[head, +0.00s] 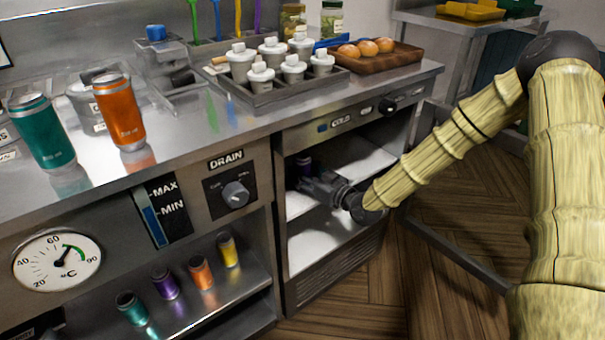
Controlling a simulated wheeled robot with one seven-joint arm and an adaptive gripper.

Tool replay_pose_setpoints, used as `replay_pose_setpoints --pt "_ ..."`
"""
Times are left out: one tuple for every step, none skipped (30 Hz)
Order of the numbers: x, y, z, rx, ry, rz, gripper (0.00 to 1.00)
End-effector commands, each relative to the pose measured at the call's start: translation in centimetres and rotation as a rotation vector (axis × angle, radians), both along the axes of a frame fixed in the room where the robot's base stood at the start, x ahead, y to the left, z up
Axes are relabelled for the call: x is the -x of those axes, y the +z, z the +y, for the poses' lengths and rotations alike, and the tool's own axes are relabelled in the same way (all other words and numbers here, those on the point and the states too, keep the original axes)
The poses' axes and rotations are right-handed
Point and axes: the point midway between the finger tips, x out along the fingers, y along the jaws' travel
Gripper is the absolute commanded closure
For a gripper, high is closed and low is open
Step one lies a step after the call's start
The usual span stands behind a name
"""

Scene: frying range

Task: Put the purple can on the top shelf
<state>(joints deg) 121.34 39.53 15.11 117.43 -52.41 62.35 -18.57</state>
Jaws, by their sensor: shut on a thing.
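My gripper (305,182) reaches into the open cabinet marked COLD from the right. It is shut on a dark purple can (304,163), partly hidden by the fingers. The can looks upright, at the left side of the upper white shelf (368,163). I cannot tell whether its base touches the shelf. A lower white shelf (318,247) lies below, with nothing seen on it. Another purple can (165,284) stands in the open bay to the left.
Beside that other purple can stand a teal can (131,308), an orange can (202,273) and a yellow can (228,251).

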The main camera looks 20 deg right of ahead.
Motion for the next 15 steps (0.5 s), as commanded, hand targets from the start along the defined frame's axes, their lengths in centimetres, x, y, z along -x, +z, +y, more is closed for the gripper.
replay_pose_setpoints --pt "-0.04 0.23 0.02 0.000 0.000 -0.002 0.87" --pt "-0.04 0.23 0.02 0.000 0.000 -0.002 0.87" --pt "-0.03 0.23 0.01 -0.001 0.000 -0.002 0.87" --pt "-0.02 0.22 0.01 -0.001 0.000 -0.002 0.87" --pt "-0.02 0.19 0.00 -0.001 0.000 -0.002 0.87" --pt "-0.01 0.10 0.00 -0.001 0.000 -0.002 0.87" --pt "-0.01 0.01 0.00 -0.001 0.000 -0.002 0.87" --pt "-0.01 -0.07 0.00 0.000 0.000 -0.001 0.87" --pt "-0.01 -0.16 0.00 0.000 0.000 -0.001 0.87" --pt "0.00 -0.11 -0.02 0.000 0.000 -0.001 0.49" --pt "0.00 -0.09 -0.02 0.000 0.000 -0.001 0.44" --pt "0.01 -0.09 -0.03 0.000 0.000 -0.001 0.36" --pt "0.01 -0.09 -0.03 0.000 0.000 -0.001 0.33" --pt "0.01 -0.09 -0.03 0.000 0.000 -0.001 0.33" --pt "0.01 -0.09 -0.03 0.000 0.000 -0.001 0.33"
